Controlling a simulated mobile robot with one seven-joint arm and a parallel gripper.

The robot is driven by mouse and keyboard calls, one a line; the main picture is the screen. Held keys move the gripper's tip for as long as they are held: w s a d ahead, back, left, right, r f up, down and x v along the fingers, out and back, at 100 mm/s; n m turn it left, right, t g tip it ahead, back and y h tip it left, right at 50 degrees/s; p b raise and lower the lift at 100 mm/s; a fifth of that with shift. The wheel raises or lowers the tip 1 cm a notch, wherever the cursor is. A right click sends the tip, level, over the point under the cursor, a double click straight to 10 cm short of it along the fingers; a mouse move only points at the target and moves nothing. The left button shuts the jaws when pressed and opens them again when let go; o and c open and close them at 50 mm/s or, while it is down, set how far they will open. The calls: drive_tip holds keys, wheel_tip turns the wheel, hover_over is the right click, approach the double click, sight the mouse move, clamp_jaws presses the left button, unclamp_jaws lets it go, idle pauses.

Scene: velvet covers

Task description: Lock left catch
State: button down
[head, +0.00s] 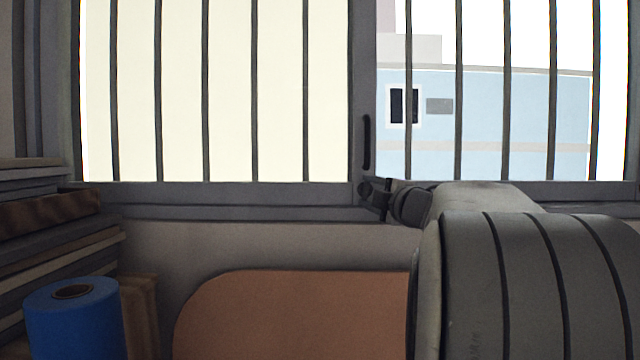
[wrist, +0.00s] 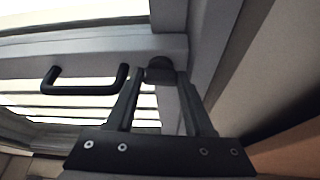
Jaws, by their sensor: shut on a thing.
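The left catch is a small dark knob (wrist: 160,69) on the grey window frame, between my fingertips in the wrist view. In the head view its dark round end (head: 364,188) shows at the foot of the middle upright, partly hidden by my gripper (head: 381,200). My gripper (wrist: 161,78) is shut on the catch, one finger on each side. The catch's exact turn is hard to tell. A black pull handle (wrist: 86,72) sits beside it in the wrist view; it also shows as a thin upright bar (head: 367,142) above the catch in the head view.
Dark upright bars (head: 254,90) cross the window. The sill (head: 240,212) runs below. A blue roll (head: 74,318) and stacked boards (head: 60,235) stand at the left. A rounded brown panel (head: 295,315) is below the sill. My arm covers the lower right.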

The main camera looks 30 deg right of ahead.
drive_tip(key=shift+r+n+p, duration=0.2)
drive_tip(key=shift+n+p, duration=0.25)
drive_tip(key=shift+n, duration=0.25)
drive_tip(key=shift+g, duration=0.3)
drive_tip(key=shift+c, duration=1.4)
unclamp_jaws()
drive_tip(key=shift+f, duration=0.15)
